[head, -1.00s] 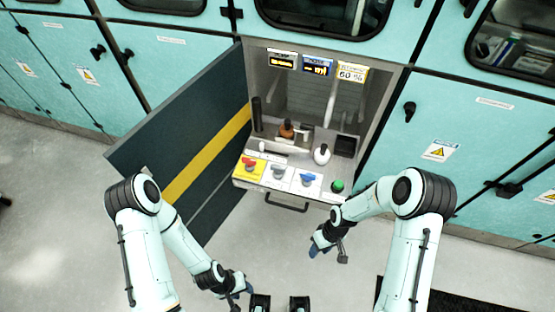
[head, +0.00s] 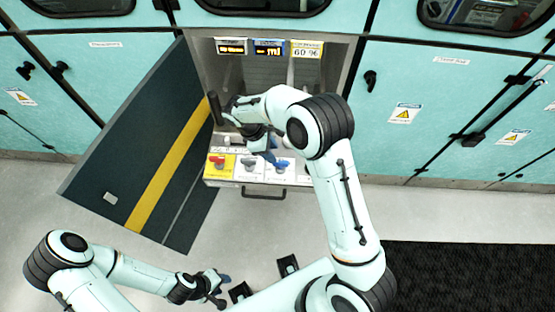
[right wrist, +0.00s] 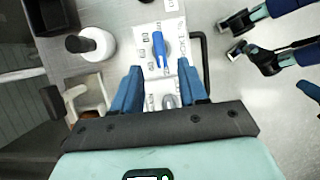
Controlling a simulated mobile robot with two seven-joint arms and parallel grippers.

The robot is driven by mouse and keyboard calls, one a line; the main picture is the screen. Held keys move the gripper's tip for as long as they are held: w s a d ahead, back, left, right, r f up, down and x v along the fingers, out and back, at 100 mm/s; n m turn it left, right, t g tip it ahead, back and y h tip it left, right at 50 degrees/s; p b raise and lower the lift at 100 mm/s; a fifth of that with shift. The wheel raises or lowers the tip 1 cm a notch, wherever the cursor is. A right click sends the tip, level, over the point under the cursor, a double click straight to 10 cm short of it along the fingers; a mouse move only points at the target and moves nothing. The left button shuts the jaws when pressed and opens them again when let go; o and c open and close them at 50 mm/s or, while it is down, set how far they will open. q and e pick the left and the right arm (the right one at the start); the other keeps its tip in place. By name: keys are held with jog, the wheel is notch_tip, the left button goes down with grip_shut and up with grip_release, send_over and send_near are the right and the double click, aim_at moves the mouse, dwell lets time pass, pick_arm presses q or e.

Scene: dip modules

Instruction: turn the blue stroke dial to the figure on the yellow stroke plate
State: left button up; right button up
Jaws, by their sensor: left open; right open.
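The blue stroke dial (head: 283,164) is on a white panel on the cabinet's front ledge. In the right wrist view the blue dial (right wrist: 159,48) lies just beyond my fingertips, its long bar pointing roughly up and down the picture. Figures around it are too small to read surely. The yellow stroke plate (head: 306,50) at the cabinet's upper right reads 60 %. My right gripper (head: 266,152) is above the ledge beside the dial; its open blue fingers (right wrist: 158,76) show apart and empty. My left gripper (head: 217,285) is open, low over the floor, away from the cabinet.
A red dial (head: 217,161) on a yellow panel and a grey dial (head: 250,162) stand left of the blue one. A white round-bodied thing with a black top (right wrist: 94,44) stands behind the dials. A handle (head: 264,193) juts from the ledge front. The open door (head: 140,140) is at left.

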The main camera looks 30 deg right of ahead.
aim_at(280, 162)
jog(key=x, duration=0.7)
jog(key=shift+a+f, duration=0.1)
grip_shut()
